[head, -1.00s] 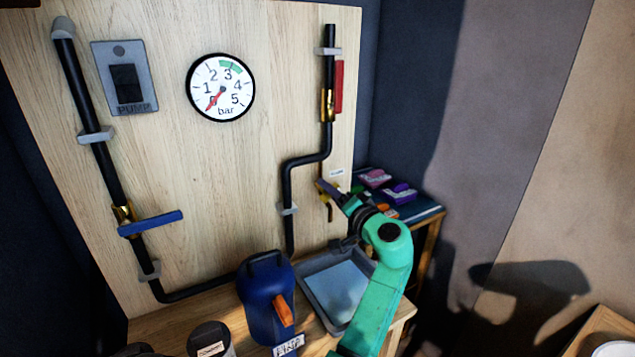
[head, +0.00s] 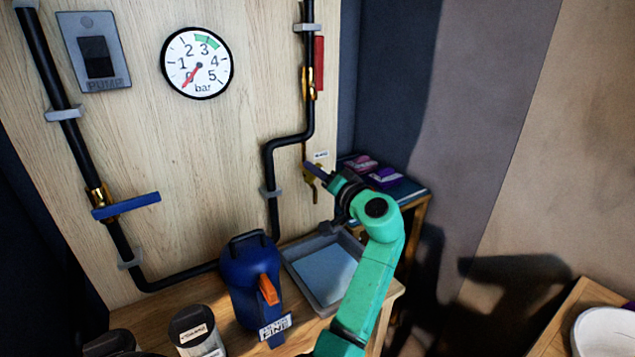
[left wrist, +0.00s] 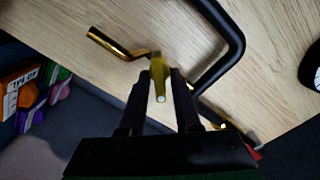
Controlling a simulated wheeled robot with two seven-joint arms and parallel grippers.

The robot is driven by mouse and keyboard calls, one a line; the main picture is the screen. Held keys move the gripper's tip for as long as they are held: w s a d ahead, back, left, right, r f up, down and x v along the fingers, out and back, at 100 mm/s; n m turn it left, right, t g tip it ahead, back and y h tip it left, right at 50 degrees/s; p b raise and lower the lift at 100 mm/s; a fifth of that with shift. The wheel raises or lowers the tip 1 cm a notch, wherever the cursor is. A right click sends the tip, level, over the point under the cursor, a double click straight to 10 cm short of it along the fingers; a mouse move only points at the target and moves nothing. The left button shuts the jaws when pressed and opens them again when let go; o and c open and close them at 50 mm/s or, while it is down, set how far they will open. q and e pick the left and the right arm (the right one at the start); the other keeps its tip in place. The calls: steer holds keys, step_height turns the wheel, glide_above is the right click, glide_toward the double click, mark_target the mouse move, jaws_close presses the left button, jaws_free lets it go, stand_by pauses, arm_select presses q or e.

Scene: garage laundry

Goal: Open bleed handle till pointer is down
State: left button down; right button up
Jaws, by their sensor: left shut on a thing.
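The bleed handle is a small yellow lever on a brass valve low on the board; it shows in the left wrist view (left wrist: 158,76). My left gripper (left wrist: 161,88) is shut on it, one black finger on each side. In the head view my left gripper (head: 322,176) is at the valve, and the wrist partly hides the handle. A bent brass spout (left wrist: 112,43) sticks out beside the handle. The round pressure gauge (head: 197,63) has a red pointer (head: 191,76) aimed down and left, at 0. My right gripper is not in view.
A blue lever (head: 126,206) sits crosswise on the left pipe; a red lever (head: 319,63) lies along the right pipe. A grey tray (head: 311,299) is below the valve. A blue jug (head: 250,282) stands left of it. A pump switch (head: 95,52) is at upper left.

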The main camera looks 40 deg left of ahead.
arm_select(q)
steer(key=n+b, duration=0.2)
steer(key=b, duration=0.1)
steer(key=n+b, duration=0.2)
steer(key=b, duration=0.2)
steer(key=shift+s+a+f+n, duration=0.1)
steer(key=shift+s+f+n, duration=0.05)
steer(key=shift+n, duration=0.15)
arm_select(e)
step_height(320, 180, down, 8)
arm_select(q)
steer(key=shift+r+n+b, duration=0.2)
steer(key=shift+n+b, duration=0.5)
steer(key=shift+b, duration=0.15)
steer(key=shift+r+n, duration=0.15)
steer(key=shift+n, duration=0.15)
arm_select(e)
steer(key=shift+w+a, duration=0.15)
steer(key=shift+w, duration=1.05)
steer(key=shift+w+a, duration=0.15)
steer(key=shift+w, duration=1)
